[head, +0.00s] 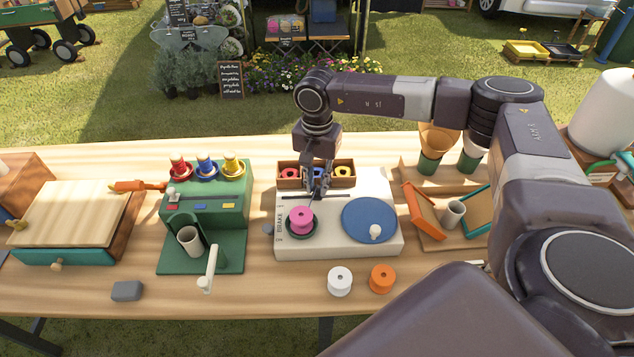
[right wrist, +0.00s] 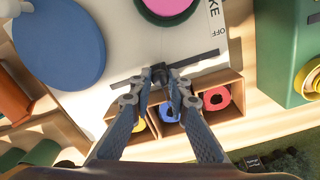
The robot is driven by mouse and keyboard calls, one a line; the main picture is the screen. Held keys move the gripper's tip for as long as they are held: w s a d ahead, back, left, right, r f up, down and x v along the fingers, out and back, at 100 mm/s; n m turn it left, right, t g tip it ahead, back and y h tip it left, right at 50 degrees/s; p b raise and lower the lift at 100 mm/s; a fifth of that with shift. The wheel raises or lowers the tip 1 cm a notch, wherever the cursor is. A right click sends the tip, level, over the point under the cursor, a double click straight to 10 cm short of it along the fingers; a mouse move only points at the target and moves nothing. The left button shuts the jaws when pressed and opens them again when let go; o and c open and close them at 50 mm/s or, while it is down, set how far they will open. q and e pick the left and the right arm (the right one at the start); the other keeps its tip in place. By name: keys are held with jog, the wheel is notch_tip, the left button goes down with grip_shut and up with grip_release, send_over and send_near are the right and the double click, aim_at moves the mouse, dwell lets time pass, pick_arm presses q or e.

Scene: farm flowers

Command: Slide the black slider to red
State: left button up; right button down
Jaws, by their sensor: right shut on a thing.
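A white machine (head: 345,245) stands on the table, with a dark slot across its back part. The black slider (right wrist: 160,73) shows on that slot in the right wrist view, partway along it. My right gripper (head: 319,193) comes down from above and is shut on the slider; its fingertips also show in the right wrist view (right wrist: 159,83). The fingers hide most of the slider in the head view. Beyond the slot, a wooden box holds a red ring (right wrist: 217,98), a blue ring (right wrist: 168,112) and a yellow ring (right wrist: 139,125). My left gripper is out of view.
The machine carries a pink spool (head: 301,217) and a blue disc (head: 369,220). A green box (head: 205,220) with red, blue and yellow knobs stands left of it. White (head: 340,280) and orange (head: 382,278) spools sit in front. Orange and green frames lie right.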

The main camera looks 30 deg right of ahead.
jog(key=w+a+b, duration=0.1)
jog(key=a, duration=0.1)
jog(key=w+a+b, duration=0.1)
jog(key=a, duration=0.1)
jog(key=w+a+b, duration=0.1)
jog(key=w+a, duration=0.1)
jog(key=shift+a, duration=0.15)
jog(key=shift+r, duration=0.1)
jog(key=c, duration=1.8)
grip_release()
jog(key=shift+a, duration=0.15)
